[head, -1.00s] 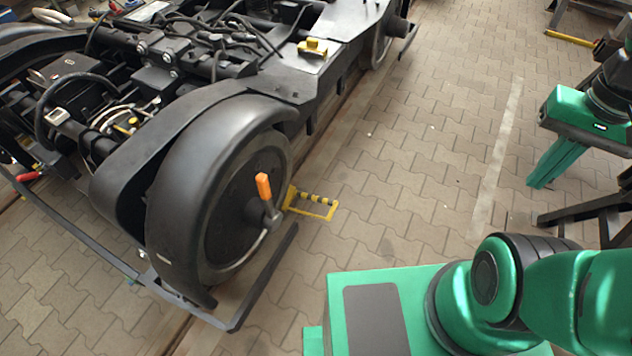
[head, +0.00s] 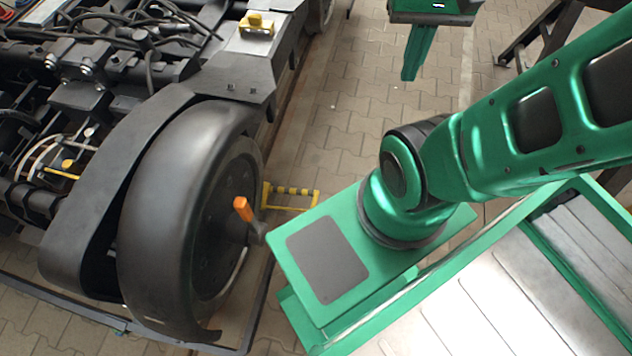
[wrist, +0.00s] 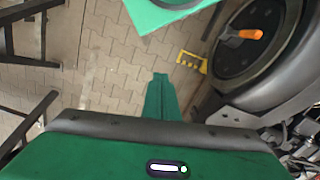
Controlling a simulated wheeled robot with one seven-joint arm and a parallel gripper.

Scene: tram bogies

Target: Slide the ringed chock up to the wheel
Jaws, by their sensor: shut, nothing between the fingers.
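A yellow frame with black-striped bar (head: 291,191), apparently the chock, is on the paving just right of the wheel (head: 214,240). Whether it touches the wheel, I cannot tell; its lower part is close behind my green base. In the wrist view the yellow frame (wrist: 192,62) lies beside the dark wheel (wrist: 258,28), upper right. An orange handle (head: 243,209) sticks out from the wheel hub. My gripper (head: 410,76) hangs at the top of the head view, pointing down, shut and empty, well apart from the chock. Its shut fingers (wrist: 160,77) also show in the wrist view.
The black bogie frame with cables (head: 150,60) fills the left. A yellow block (head: 256,23) sits on its top plate. Dark metal stands (head: 540,45) are at the upper right. Paving (head: 350,110) is free between the bogie and my gripper.

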